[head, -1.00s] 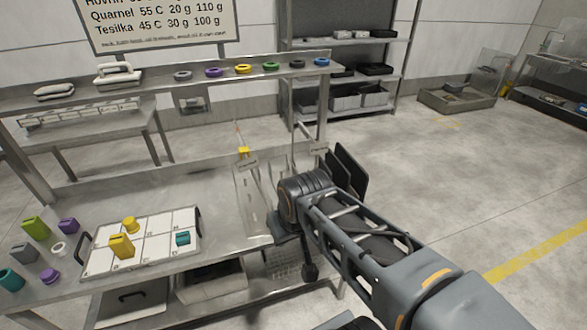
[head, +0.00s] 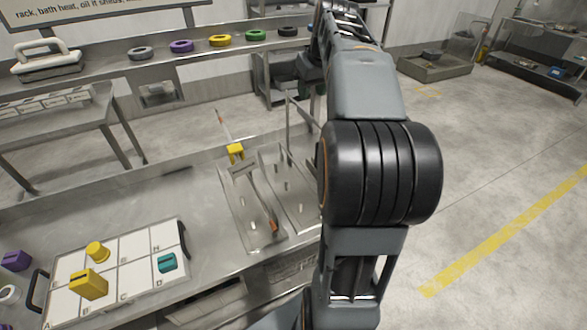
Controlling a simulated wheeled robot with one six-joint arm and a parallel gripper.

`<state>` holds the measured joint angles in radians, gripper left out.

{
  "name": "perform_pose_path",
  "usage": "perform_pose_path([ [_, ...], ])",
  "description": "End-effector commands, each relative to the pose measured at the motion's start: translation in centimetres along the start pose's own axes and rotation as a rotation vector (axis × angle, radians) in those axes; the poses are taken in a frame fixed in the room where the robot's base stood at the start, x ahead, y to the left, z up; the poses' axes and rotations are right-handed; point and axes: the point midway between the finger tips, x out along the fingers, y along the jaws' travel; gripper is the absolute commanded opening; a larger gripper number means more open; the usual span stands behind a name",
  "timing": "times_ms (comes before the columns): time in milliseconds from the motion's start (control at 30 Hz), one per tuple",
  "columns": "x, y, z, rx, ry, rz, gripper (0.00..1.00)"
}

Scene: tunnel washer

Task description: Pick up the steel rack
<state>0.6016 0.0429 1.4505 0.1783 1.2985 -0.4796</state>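On the right end of the steel bench lie two shallow steel trays side by side, the left tray (head: 235,213) and the right tray (head: 288,188). A thin steel upright (head: 289,125) stands at the back of the right one. I cannot tell for sure which of these is the steel rack. My arm covers the right tray's right side. My gripper (head: 311,82) is at the far end of the arm, beyond the bench near the top of the view. Its fingers are mostly hidden, and I cannot see whether they hold anything.
A white lettered board (head: 120,255) on the bench holds yellow and teal pieces. A yellow clip-like piece (head: 235,152) stands behind the left tray. Several coloured rings lie on the raised shelf (head: 190,58). Open floor (head: 480,180) lies to the right.

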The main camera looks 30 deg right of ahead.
Motion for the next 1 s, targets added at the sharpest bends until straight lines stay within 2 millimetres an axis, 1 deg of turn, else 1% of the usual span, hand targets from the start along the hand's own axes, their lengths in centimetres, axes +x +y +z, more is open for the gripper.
perform_pose_path([
  [33, 1.1, 0.0, 0.1, 0.0, -0.002, -0.001, 0.39],
  [200, 3.6, -0.1, 0.0, -0.001, -0.001, -0.001, 0.39],
  [300, 4.4, -0.1, 0.0, -0.002, 0.0, -0.001, 0.39],
  [467, 5.1, -0.2, -0.1, -0.003, 0.0, -0.001, 0.39],
  [533, 5.7, -0.2, -0.1, -0.003, -0.001, -0.001, 0.39],
  [800, 9.2, 0.0, -0.2, -0.004, -0.001, -0.002, 0.39],
  [900, 9.9, -0.1, -0.3, -0.004, -0.001, -0.002, 0.39],
  [1000, 10.2, 0.0, -0.3, -0.004, 0.001, -0.001, 0.39],
])
